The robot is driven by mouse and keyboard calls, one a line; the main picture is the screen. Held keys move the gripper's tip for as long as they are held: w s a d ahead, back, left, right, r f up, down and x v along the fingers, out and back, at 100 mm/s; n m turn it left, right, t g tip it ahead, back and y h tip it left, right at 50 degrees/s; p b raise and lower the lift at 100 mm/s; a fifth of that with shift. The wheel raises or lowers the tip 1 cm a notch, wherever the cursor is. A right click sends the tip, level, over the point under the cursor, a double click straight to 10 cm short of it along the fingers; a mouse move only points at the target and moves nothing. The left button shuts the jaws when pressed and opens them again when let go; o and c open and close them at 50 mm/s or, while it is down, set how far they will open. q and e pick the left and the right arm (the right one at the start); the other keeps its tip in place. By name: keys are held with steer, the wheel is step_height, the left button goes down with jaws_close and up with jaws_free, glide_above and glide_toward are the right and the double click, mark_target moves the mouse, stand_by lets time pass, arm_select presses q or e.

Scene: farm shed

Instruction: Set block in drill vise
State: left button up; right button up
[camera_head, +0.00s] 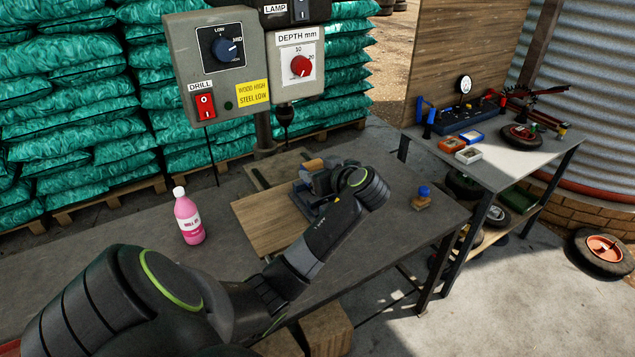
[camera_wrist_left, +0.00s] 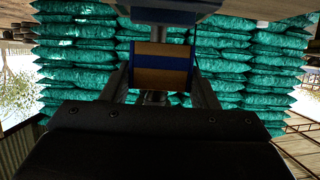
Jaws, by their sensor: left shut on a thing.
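A wooden block with a dark blue band (camera_wrist_left: 160,66) sits between my left gripper's fingers (camera_wrist_left: 160,82) in the left wrist view. In the head view my left gripper (camera_head: 322,180) is low over the drill vise (camera_head: 301,199), at the drill press on the bench. A tan end, probably the block (camera_head: 313,165), shows beside the gripper. The gripper and wrist hide most of the vise, so I cannot tell whether the block is between its jaws. My right gripper is not in view.
The drill press has a control box (camera_head: 222,62) with a red switch and a depth dial box (camera_head: 298,68) above the bench. A pink bottle (camera_head: 189,220) stands left on the bench. A small wooden piece with a blue top (camera_head: 421,198) stands right. A side table (camera_head: 500,160) holds tools.

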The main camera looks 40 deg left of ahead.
arm_select(q)
steer(key=shift+a+f+p, duration=0.1)
steer(key=shift+f+p, duration=0.25)
steer(key=shift+f, duration=2)
steer(key=o, duration=1)
steer(key=shift+f, duration=0.1)
steer(key=b+v, duration=0.2)
steer(key=v, duration=0.8)
steer(key=shift+d+b, duration=0.2)
steer(key=shift+b, duration=0.1)
steer(key=shift+v, duration=0.85)
